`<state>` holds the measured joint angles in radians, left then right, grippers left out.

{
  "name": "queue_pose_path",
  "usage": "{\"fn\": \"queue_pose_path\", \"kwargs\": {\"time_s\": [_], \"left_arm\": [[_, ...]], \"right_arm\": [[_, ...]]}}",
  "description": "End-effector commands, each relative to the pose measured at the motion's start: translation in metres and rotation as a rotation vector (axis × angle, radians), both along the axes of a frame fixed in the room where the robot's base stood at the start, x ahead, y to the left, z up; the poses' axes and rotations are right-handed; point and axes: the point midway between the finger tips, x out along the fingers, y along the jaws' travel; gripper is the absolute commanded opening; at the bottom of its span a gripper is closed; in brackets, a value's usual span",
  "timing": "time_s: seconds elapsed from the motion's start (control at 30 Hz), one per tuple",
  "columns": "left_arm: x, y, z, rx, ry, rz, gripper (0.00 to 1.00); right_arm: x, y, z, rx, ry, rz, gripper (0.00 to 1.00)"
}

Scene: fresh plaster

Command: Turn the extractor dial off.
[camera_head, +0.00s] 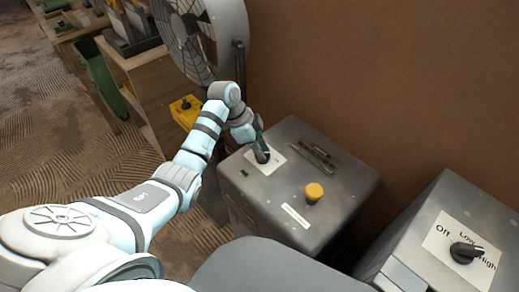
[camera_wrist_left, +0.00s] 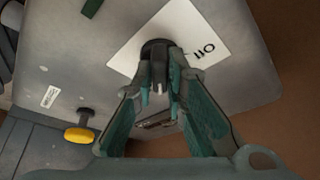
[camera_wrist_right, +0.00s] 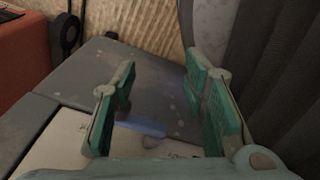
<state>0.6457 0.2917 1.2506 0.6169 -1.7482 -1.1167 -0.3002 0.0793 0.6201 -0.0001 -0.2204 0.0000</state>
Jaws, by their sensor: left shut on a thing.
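The grey box (camera_head: 270,200) in the middle of the head view bears a dark dial on a white plate (camera_head: 277,162). My left gripper (camera_head: 262,155) comes down onto this dial. In the left wrist view the fingers (camera_wrist_left: 163,85) are shut on the dial (camera_wrist_left: 155,48), one on each side. The plate (camera_wrist_left: 125,58) shows the upside-down word "Off" beside the fingers; the rest of its print is hidden, and I cannot tell the dial's setting. My right gripper (camera_wrist_right: 155,100) is open and empty above a grey surface in the right wrist view.
A second grey box at right has a black dial (camera_head: 465,252) marked Off, Low, High. A large fan (camera_head: 195,40) stands behind my left arm. A brown wall closes the back.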

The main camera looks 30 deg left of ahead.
Motion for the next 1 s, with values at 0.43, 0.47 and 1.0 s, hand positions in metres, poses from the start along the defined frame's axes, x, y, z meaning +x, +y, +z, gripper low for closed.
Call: {"fn": "queue_pose_path", "kwargs": {"time_s": [0.43, 0.47, 1.0], "left_arm": [[-0.005, -0.003, 0.005, -0.004, 0.012, 0.183, 0.0], [-0.005, -0.004, 0.005, -0.006, 0.012, 0.208, 0.0], [-0.007, -0.007, 0.004, -0.005, 0.013, 0.713, 0.0]], "right_arm": [[0.0, -0.001, 0.05, -0.001, 0.0, 0.001, 0.4], [0.0, -0.001, 0.056, -0.001, 0.0, 0.0, 0.4], [0.0, -0.001, 0.142, -0.001, 0.0, 0.001, 0.4]]}}
